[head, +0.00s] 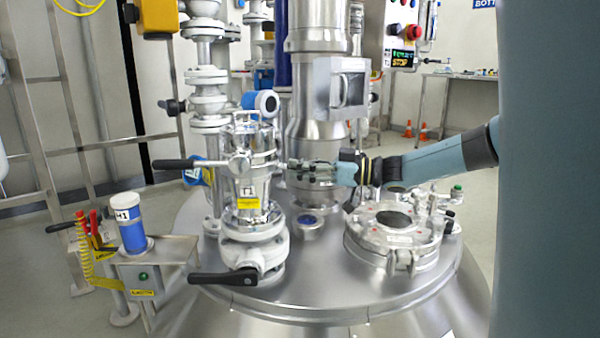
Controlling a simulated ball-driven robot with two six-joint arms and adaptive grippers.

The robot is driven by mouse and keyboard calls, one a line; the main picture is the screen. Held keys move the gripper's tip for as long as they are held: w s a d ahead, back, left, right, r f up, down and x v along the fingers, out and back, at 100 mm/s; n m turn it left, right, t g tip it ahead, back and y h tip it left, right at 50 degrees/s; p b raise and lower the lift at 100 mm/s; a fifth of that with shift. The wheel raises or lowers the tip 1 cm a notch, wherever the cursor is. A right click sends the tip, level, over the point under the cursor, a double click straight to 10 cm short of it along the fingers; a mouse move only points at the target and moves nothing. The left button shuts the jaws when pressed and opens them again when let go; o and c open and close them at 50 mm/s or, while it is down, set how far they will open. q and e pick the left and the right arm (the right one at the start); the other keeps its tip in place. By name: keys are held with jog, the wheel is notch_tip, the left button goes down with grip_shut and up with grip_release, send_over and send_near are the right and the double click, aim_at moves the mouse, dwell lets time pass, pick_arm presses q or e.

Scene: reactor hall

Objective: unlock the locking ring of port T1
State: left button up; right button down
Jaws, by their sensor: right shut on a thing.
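Port T1 is an upright polished metal fitting with a T1 label (247,190) and a yellow tag, standing on the vessel lid left of centre. Its locking ring (252,166) is a shiny band around the upper body. A black-gripped handle (180,163) sticks out from it to the left. My right gripper (291,169) reaches in from the right at the ring's height. It is shut at the ring's right side, apparently on a handle there; its fingers hide most of that part. My left gripper is not in view.
A white valve with a black lever (222,277) sits below the port. A round hatch (395,236) is on the lid to the right. A blue canister (131,228) stands on a side stand at left. Steel pipes and a sight-glass box (341,87) rise behind.

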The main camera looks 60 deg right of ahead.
jog(key=shift+d, duration=0.1)
jog(key=c, duration=1.6)
grip_release()
jog(key=shift+f, duration=0.1)
jog(key=shift+s, duration=0.1)
jog(key=shift+s+d+f, duration=0.1)
jog(key=shift+s, duration=0.15)
jog(key=v, duration=1.1)
jog(key=shift+d, duration=0.1)
